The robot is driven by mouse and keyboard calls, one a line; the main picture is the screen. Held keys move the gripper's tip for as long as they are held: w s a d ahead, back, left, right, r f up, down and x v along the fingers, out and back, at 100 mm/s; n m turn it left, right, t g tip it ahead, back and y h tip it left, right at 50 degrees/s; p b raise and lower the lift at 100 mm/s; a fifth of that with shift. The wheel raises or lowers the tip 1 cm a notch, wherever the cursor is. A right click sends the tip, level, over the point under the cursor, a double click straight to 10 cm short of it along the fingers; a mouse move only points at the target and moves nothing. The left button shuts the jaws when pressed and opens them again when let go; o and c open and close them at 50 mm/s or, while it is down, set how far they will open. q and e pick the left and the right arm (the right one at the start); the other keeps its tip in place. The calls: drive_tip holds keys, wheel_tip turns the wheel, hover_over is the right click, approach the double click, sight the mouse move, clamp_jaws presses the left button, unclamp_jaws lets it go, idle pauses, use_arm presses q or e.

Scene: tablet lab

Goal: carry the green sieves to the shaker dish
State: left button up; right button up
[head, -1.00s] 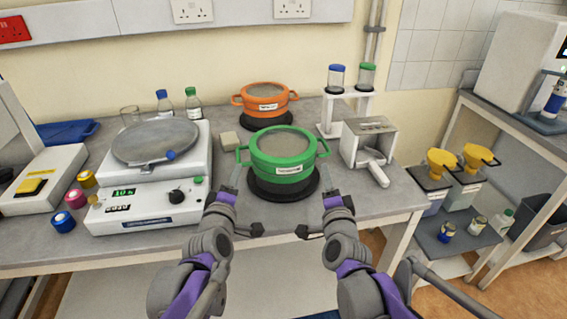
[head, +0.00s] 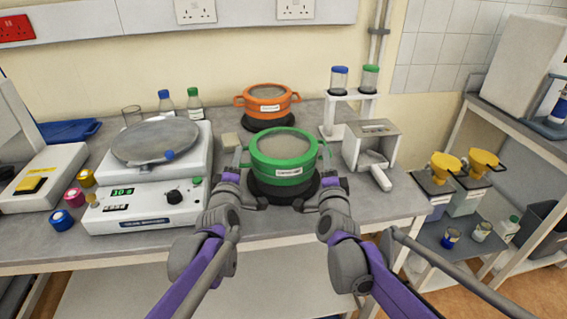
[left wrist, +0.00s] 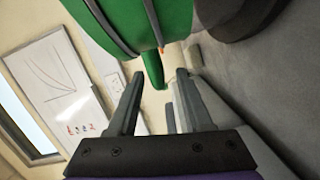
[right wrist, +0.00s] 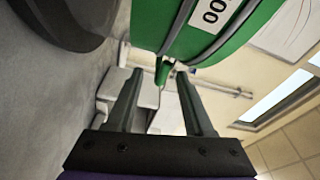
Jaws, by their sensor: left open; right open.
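The green sieves (head: 283,160) stand as a round stack with two side handles on a black base (head: 285,191) in the middle of the bench. My left gripper (head: 236,160) is open beside their left handle; in the left wrist view the handle (left wrist: 153,72) shows just beyond and between the fingertips (left wrist: 158,78). My right gripper (head: 328,165) is open beside the right handle; in the right wrist view that handle (right wrist: 163,70) lies just beyond the fingertips (right wrist: 157,74).
An orange sieve stack (head: 268,98) stands behind the green one. A metal scoop box (head: 371,150) and a white rack with two jars (head: 340,108) are close on the right.

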use_arm(q)
drive_tip(key=shift+w+d+f, duration=0.1)
drive_tip(key=shift+w, duration=2.65)
use_arm(e)
drive_tip(key=shift+w+d+r, duration=0.1)
drive_tip(key=shift+w+r, duration=0.05)
drive_tip(key=shift+w, duration=2.6)
use_arm(q)
drive_tip(key=shift+c, duration=0.2)
drive_tip(key=c, duration=0.7)
use_arm(e)
drive_tip(key=c, duration=0.7)
use_arm(q)
drive_tip(key=shift+s, duration=0.1)
clamp_jaws()
use_arm(e)
drive_tip(key=shift+s, duration=0.1)
clamp_jaws()
use_arm(q)
drive_tip(key=shift+f, duration=0.1)
